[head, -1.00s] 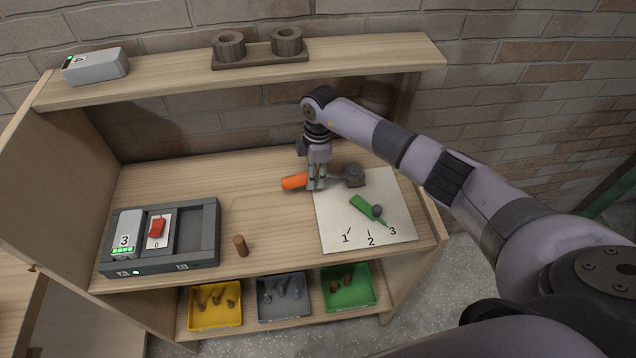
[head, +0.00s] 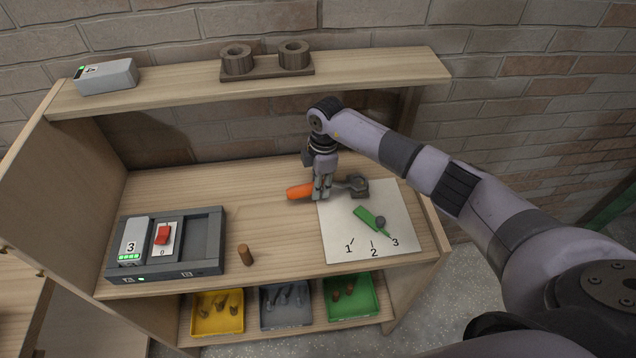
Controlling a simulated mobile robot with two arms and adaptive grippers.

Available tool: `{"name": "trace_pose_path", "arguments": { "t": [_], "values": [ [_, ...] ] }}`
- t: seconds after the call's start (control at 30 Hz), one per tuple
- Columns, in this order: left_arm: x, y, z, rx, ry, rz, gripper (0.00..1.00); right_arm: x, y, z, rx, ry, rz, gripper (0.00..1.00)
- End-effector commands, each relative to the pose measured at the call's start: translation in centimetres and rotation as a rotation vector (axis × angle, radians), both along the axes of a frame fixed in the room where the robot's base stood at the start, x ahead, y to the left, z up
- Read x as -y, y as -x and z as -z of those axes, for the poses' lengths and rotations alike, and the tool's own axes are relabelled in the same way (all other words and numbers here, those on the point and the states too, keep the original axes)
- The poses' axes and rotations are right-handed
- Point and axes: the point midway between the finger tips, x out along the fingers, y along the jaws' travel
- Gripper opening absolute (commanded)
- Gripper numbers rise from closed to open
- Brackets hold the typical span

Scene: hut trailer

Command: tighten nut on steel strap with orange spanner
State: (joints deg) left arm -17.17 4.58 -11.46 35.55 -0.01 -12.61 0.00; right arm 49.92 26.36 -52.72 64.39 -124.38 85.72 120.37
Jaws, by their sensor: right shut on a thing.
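The orange spanner has an orange handle (head: 300,191) and a grey shaft. It lies nearly level across the back left edge of a white board (head: 340,238). My right gripper (head: 321,196) points down and is shut on the spanner where the handle meets the shaft. A dark grey blocky part (head: 358,187) is at the spanner's right end; whether it is the spanner's head, the nut or both I cannot tell. The steel strap cannot be made out clearly. A green strip (head: 366,217) with a dark round knob lies on the board, pointing near 3. My left gripper is not in view.
A grey unit (head: 210,240) with a red switch (head: 163,235) stands at left, a brown peg (head: 245,255) beside it. Yellow (head: 217,325), grey (head: 286,318) and green (head: 350,309) bins sit below. The upper shelf (head: 400,70) overhangs the back. The middle bench is clear.

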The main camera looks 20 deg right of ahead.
Motion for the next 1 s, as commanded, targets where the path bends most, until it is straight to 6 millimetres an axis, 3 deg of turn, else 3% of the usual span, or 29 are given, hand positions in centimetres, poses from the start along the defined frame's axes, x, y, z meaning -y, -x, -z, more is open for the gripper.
{"name": "trace_pose_path", "arguments": {
  "t": [0.2,0.47,0.8,1.0],
  "values": [
    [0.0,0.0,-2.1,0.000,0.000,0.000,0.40,0.1,-0.1,-2.4,0.003,0.002,0.001,0.00],
    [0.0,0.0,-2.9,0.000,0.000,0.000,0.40,0.1,-0.1,-3.3,0.002,0.000,0.001,0.00],
    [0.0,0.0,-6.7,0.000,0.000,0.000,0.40,0.0,-0.1,-7.8,0.002,0.000,0.000,0.00],
    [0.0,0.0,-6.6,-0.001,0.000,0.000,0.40,0.0,-0.1,-7.8,0.001,0.000,0.000,0.00]
  ]
}}
